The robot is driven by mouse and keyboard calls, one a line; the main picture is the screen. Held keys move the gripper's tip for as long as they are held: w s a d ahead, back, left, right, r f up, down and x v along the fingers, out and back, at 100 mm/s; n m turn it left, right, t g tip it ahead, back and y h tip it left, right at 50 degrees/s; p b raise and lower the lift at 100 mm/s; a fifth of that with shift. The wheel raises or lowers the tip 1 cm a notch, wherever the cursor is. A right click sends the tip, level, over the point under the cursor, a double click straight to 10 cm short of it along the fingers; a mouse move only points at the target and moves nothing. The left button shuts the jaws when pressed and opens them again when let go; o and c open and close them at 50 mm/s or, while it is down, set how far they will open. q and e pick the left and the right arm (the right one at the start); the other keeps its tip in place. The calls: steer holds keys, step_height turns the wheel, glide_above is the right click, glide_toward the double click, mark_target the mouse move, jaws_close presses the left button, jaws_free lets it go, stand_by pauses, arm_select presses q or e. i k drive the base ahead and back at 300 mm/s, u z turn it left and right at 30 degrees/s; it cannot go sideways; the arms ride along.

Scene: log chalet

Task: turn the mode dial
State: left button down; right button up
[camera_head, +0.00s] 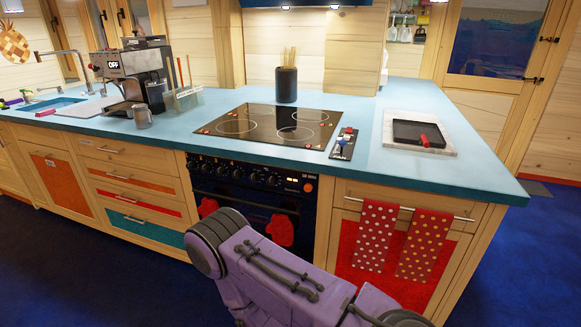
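The oven front (225,171) below the hob carries a row of dark knobs and one orange round knob (308,187) at its right end. A coffee machine (139,72) on the counter at the left shows a label reading OFF. A small black panel (344,143) with red, blue and pale parts sits right of the hob. I cannot tell which of these bears the mode dial. A purple arm of mine comes in from the bottom and covers part of the oven's lower front. Neither of my grippers shows.
The black hob (270,126) has a utensil pot (287,85) behind it. A metal cup (142,117) stands by the coffee machine. A black pan (417,132) lies on a pale board at the right. Two red dotted towels (375,235) hang below. Blue floor is free at both sides.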

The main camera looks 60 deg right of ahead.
mark_target(253, 177)
steer(key=z, duration=0.7)
steer(key=i, duration=0.9)
steer(key=z, duration=1.05)
steer(key=i, duration=0.25)
steer(key=z, duration=0.25)
